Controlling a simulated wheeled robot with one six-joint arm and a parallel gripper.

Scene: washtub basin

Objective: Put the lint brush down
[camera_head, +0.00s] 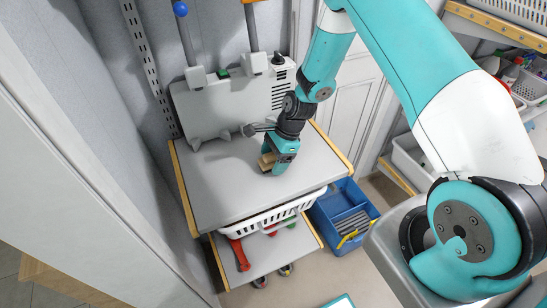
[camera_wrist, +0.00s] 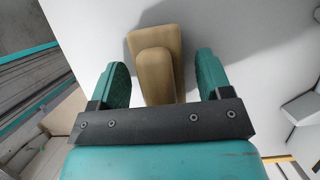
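The lint brush (camera_wrist: 155,55), a tan wooden-looking block with a narrower raised part, is on the grey worktop (camera_head: 215,200) in the wrist view. In the head view it shows as a small tan piece (camera_head: 267,161) beside my gripper (camera_head: 274,167), low over the worktop. In the wrist view the two teal fingers stand apart on either side of the brush's narrow part, with a visible gap on each side. My gripper is open. The brush's underside is hidden.
A grey upright panel (camera_head: 215,105) with grey fittings stands at the worktop's back. A white basket (camera_head: 265,219) sits on the shelf below, with red-handled tools (camera_head: 239,254). A blue crate (camera_head: 338,213) stands right of the unit. The worktop's front left is clear.

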